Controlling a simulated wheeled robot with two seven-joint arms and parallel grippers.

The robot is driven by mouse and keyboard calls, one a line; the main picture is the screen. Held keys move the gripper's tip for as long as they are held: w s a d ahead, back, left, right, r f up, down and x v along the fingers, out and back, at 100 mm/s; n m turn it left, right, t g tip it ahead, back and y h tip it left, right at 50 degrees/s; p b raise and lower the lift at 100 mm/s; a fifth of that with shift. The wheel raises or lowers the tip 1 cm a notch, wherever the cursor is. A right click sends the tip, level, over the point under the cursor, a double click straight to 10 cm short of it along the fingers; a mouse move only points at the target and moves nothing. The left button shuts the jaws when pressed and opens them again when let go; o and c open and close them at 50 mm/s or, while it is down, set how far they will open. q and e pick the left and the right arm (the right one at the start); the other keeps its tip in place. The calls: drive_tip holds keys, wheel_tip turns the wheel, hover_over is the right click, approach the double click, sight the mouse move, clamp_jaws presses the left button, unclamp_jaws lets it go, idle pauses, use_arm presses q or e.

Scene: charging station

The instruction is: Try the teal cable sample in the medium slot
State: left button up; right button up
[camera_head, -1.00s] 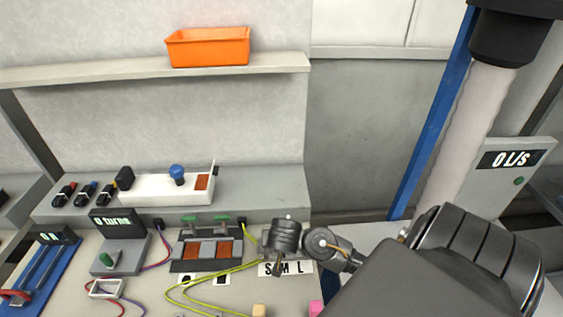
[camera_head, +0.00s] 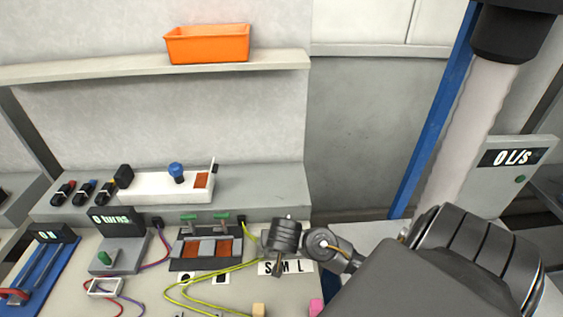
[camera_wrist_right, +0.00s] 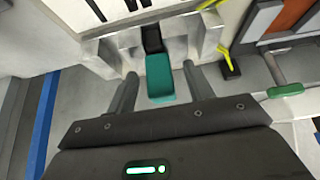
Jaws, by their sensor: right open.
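The teal cable sample (camera_wrist_right: 160,80) shows in the right wrist view as a teal block with a black end (camera_wrist_right: 152,40). The black end sits in a gap between the grey walls of the slot fixture (camera_wrist_right: 203,35). My right gripper (camera_wrist_right: 160,88) is open, with one finger on each side of the teal block and a gap to both. In the head view my right gripper (camera_head: 279,262) is above the S M L label (camera_head: 296,267) and hides most of the fixture and the sample. Which letter the occupied slot has cannot be read. My left gripper is not in view.
A panel with two green-handled clamps (camera_head: 205,248) stands left of the fixture, with yellow cable (camera_head: 205,293) in front. A turns counter (camera_head: 117,245) is farther left. A beige block (camera_head: 259,310) and a pink block (camera_head: 316,307) lie near the front. An orange bin (camera_head: 207,45) is on the shelf.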

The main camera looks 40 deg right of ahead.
drive_tip(key=v, duration=0.9)
drive_tip(key=shift+r+p, duration=0.35)
drive_tip(key=shift+p, duration=0.05)
drive_tip(key=shift+s, duration=0.1)
